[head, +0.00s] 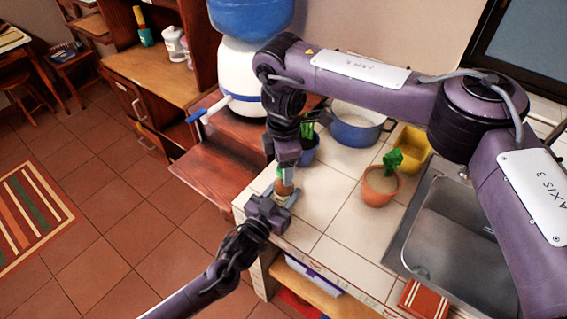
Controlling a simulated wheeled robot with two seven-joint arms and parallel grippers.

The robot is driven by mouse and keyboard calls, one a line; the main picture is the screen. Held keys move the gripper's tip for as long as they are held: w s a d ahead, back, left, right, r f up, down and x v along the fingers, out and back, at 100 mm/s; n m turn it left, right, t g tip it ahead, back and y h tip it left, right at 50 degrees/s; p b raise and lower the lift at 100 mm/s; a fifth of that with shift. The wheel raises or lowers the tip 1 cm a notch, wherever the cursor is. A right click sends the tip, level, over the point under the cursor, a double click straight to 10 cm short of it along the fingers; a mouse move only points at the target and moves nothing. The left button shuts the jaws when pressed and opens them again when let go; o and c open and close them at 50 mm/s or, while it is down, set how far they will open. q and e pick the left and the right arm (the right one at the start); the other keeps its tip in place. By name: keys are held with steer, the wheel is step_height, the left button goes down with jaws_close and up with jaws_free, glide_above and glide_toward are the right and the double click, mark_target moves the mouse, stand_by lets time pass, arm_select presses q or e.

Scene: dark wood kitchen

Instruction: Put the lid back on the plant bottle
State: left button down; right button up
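The plant bottle (284,188), small and brownish with a pale lower part, stands near the left corner of the tiled counter. My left gripper (279,203) reaches in from the lower left, with its fingers around the bottle's lower part; it appears shut on it. My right gripper (286,165) points down just above the bottle's top. A small green piece (280,172) shows between the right fingertips and the bottle. I cannot tell whether it is the lid, whether the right gripper grips it, or whether it touches the bottle.
A blue pot (355,128), a potted plant in terracotta (380,190), a yellow container (412,148) and a blue plant pot (311,157) stand on the counter (335,255). A sink (455,240) lies right. A water dispenser (240,75) stands behind. Tiles in front of the terracotta pot are clear.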

mark_target(278, 199)
steer(key=shift+r, duration=0.1)
step_height(278, 199, up, 12)
stand_by(0.5)
arm_select(q)
steer(key=c, duration=0.6)
jaws_free()
steer(key=shift+c, duration=0.2)
steer(key=shift+a, duration=0.1)
steer(key=shift+s+a+f, duration=0.15)
steer(key=shift+s+a, duration=0.05)
steer(key=shift+s, duration=0.2)
steer(key=b+v, duration=0.1)
steer(key=v, duration=0.5)
steer(key=shift+s+a+b, duration=0.1)
steer(key=shift+b, duration=0.3)
steer(key=shift+s+a, duration=0.1)
steer(key=shift+s, duration=0.1)
arm_select(e)
step_height(278, 199, down, 2)
